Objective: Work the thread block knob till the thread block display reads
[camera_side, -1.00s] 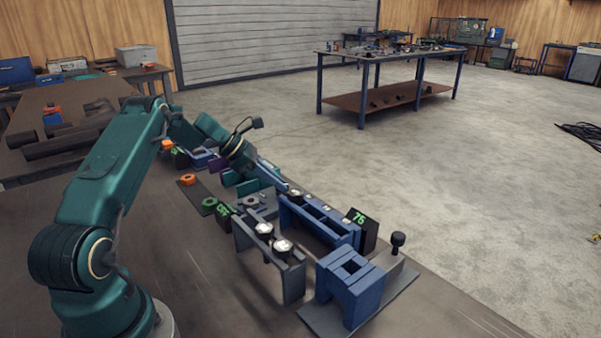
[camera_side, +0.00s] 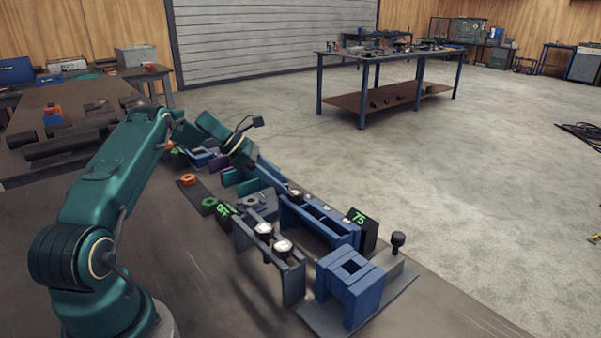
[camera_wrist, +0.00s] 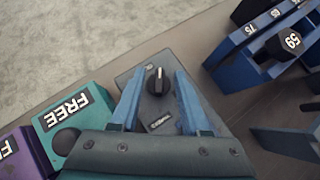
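A black knob (camera_wrist: 158,81) with a white pointer line stands on a dark grey block (camera_wrist: 133,92) in the wrist view. My gripper (camera_wrist: 160,75) has its two blue fingers apart, one on each side of the knob. I see gaps between the knob and both fingers. A small label (camera_wrist: 158,121) on the grey block is too small to read. In the side view my gripper (camera_side: 277,181) reaches down over the row of fixtures, and the knob is hidden. No display there is clearly marked as the thread block's.
A teal block (camera_wrist: 68,115) marked FREE sits left of my gripper. A blue fixture (camera_wrist: 232,77) and a dial marked 59 (camera_wrist: 286,44) are at right.

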